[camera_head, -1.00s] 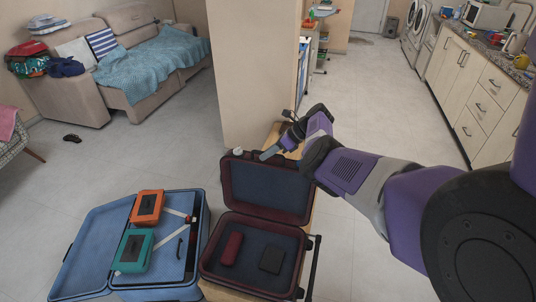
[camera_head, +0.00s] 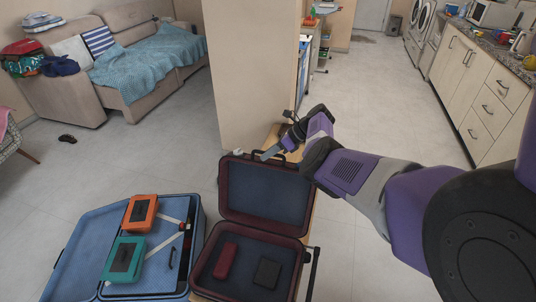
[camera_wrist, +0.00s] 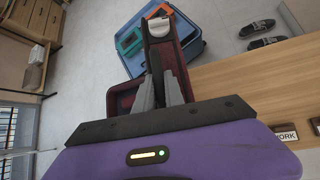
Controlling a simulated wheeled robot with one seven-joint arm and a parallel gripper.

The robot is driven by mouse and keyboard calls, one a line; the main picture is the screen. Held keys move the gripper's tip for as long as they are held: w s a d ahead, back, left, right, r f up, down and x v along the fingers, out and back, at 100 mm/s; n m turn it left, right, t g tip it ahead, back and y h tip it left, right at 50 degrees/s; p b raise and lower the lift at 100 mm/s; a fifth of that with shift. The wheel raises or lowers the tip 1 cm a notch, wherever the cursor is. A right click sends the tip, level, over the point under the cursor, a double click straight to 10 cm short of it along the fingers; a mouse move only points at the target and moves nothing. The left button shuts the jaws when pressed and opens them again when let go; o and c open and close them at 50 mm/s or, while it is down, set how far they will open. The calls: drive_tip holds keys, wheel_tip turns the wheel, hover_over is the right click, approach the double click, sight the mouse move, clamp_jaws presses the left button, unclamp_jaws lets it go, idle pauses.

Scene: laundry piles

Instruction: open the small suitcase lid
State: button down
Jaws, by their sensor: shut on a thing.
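The small dark red suitcase (camera_head: 204,284) lies open at the lower middle of the head view. Its lid (camera_head: 266,189) stands raised behind the base, its dark blue lining facing me. My gripper (camera_head: 268,154) is at the lid's top edge and shut on the lid there. In the wrist view my gripper (camera_wrist: 160,74) points at the dark red suitcase (camera_wrist: 123,100), with a dark strip between the fingers. The fingers hide the exact grip. A red case (camera_head: 225,261) and a black box (camera_head: 266,272) lie in the base.
A larger blue suitcase (camera_head: 70,262) lies open to the left, holding an orange box (camera_head: 140,213) and a teal box (camera_head: 124,259). A beige wall (camera_head: 258,75) stands close behind the lid. A black bar (camera_head: 312,275) sticks up beside the base. Floor is clear at right.

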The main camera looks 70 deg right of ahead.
drive_tip(key=c, duration=1.4)
unclamp_jaws()
drive_tip(key=shift+f, duration=0.1)
drive_tip(key=shift+c, duration=0.2)
drive_tip(key=shift+s, duration=0.1)
drive_tip(key=shift+s+d+r, duration=0.1)
drive_tip(key=shift+s+r, duration=0.1)
drive_tip(key=shift+r, duration=0.2)
drive_tip(key=v, duration=0.7)
